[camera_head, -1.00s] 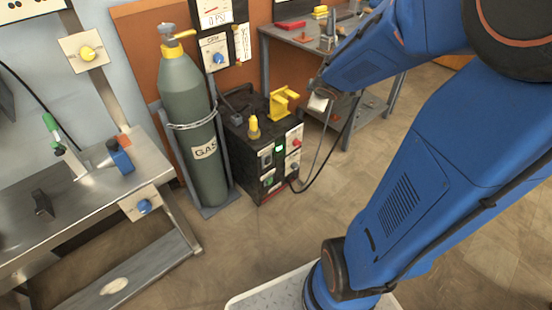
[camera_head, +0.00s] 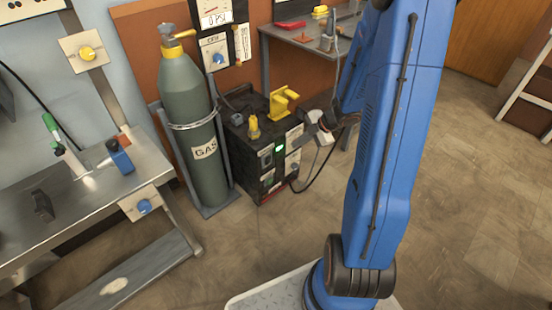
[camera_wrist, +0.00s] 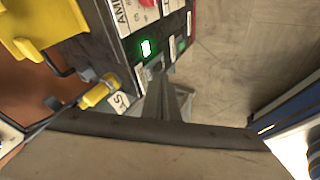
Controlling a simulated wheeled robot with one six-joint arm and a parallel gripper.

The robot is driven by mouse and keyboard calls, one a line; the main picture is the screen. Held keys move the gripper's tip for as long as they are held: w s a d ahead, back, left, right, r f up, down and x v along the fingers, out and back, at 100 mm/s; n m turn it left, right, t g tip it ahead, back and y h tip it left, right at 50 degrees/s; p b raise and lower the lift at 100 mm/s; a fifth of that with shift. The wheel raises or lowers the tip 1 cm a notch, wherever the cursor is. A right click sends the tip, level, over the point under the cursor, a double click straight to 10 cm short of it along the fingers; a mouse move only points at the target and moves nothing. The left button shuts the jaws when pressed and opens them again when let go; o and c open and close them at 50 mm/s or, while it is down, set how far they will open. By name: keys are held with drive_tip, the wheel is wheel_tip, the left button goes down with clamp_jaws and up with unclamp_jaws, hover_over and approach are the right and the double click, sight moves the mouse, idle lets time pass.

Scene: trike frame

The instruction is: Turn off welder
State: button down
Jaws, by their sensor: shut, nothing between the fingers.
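The welder (camera_head: 244,135) is a dark box on the floor beside the gas cylinder. Its front panel faces right, with a lit green light (camera_head: 281,149) and white labels. In the wrist view the welder panel (camera_wrist: 125,45) fills the upper middle, with the green light (camera_wrist: 146,48) glowing and a red knob (camera_wrist: 147,4) at the top edge by an "AMP" label. My gripper (camera_head: 303,139) is just in front of the panel's upper right and hides part of it. Its fingers (camera_wrist: 167,90) are shut and empty. I cannot tell whether they touch the panel.
A grey-green gas cylinder (camera_head: 188,115) stands left of the welder. A metal bench (camera_head: 85,205) is at left and a grey table (camera_head: 285,38) behind. A yellow bracket (camera_head: 284,101) and yellow fitting (camera_head: 253,128) rise from the welder top. A cable loops at its right.

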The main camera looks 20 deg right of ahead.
sight(268, 161)
drive_tip(key=shift+s+a+f+n+g+y, duration=0.3)
drive_tip(key=shift+s+f+y, duration=0.1)
drive_tip(key=shift+s+f, duration=0.25)
drive_tip(key=shift+s+a+f+n+g+y, duration=0.2)
drive_tip(key=shift+s+f+g+y, duration=0.15)
drive_tip(key=shift+s+f, duration=0.3)
drive_tip(key=shift+w+f, duration=0.1)
drive_tip(key=w+a+f, duration=0.6)
drive_tip(key=w+f, duration=0.1)
drive_tip(key=shift+a, duration=0.25)
drive_tip(key=shift+w, duration=0.1)
